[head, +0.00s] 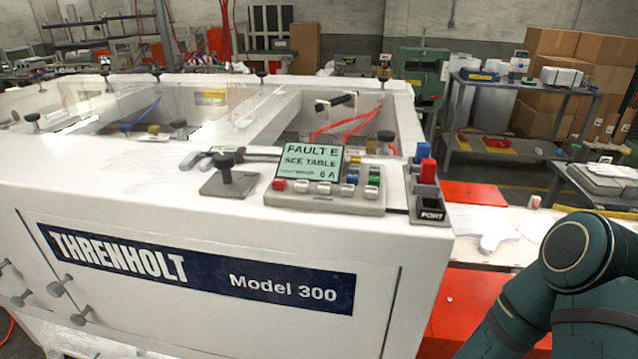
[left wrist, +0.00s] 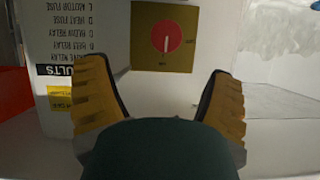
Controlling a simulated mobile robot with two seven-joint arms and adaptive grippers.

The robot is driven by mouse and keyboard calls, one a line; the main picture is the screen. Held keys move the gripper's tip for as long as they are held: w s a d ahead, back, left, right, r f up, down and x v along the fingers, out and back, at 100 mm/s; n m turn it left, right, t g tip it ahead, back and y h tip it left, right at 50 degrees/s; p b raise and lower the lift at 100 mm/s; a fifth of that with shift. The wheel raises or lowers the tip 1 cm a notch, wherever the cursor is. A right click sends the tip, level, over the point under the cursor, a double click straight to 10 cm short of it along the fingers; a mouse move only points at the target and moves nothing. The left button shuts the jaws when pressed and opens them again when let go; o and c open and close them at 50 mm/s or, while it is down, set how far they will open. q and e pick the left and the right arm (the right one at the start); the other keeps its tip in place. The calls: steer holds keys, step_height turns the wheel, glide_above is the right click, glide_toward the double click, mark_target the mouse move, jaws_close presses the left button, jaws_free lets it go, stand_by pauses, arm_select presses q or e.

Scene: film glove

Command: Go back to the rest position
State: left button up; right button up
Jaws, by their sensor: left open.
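My left gripper (left wrist: 157,72) shows in the left wrist view with its two yellow-padded fingers spread wide. Nothing is between the fingers. Beyond them is a white panel with a red round dial (left wrist: 167,37) on a brass-coloured plate. In the head view a dark teal arm of mine (head: 575,270) is at the lower right; its gripper is out of frame. My left gripper does not show in the head view.
A white Threnholt Model 300 machine (head: 120,200) fills the left and middle. Its top holds a fault display (head: 312,162) with buttons and a red switch (head: 428,170). A fault list (left wrist: 90,25) is beside the dial. A grey shelf cart (head: 520,85) stands behind right.

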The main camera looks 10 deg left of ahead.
arm_select(q)
steer(key=d+r+n+g+h, duration=0.3)
steer(key=d+r+g, duration=0.4)
steer(key=d+r, duration=0.35)
steer(key=s+d+r+n+g, duration=0.2)
steer(key=s+d+r+g, duration=0.3)
steer(key=s+d+r, duration=0.5)
steer(key=w+d+r+m+t, duration=0.1)
steer(key=w+r, duration=0.3)
steer(key=shift+w+r+m, duration=0.2)
steer(key=shift+r+m, duration=0.1)
steer(key=shift+m, duration=0.1)
